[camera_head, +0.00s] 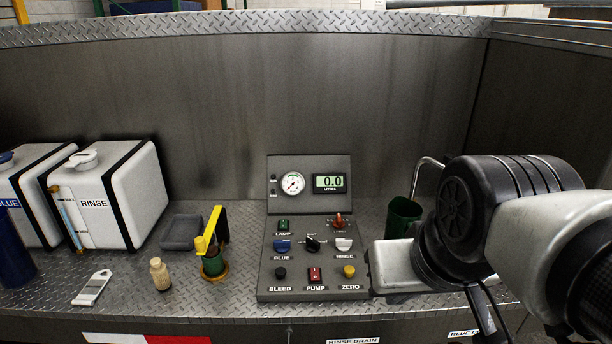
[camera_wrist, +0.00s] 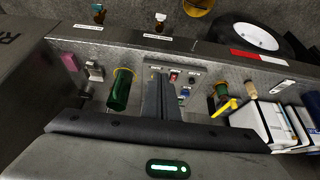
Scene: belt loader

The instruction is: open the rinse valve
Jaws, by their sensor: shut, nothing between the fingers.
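The control panel (camera_head: 300,268) stands on the metal deck. Its white RINSE valve knob (camera_head: 343,244) is at the right of the middle row, beside a black knob (camera_head: 313,243) and the blue BLUE knob (camera_head: 282,245). The white knob's setting is too small to read. My arm comes in from the right, with the hand beside the panel's right edge. In the wrist view my gripper (camera_wrist: 164,80) is shut and empty, its dark fingers in front of the panel (camera_wrist: 184,70). The RINSE knob is not visible there, seemingly behind the fingers. Contact cannot be told.
A green cup (camera_head: 402,216) stands right of the panel, close to my arm. Left of it are a green pot with a yellow-handled tool (camera_head: 213,240), a beige bottle (camera_head: 160,274) and the white RINSE tank (camera_head: 128,195). The display (camera_head: 328,183) reads 0.0.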

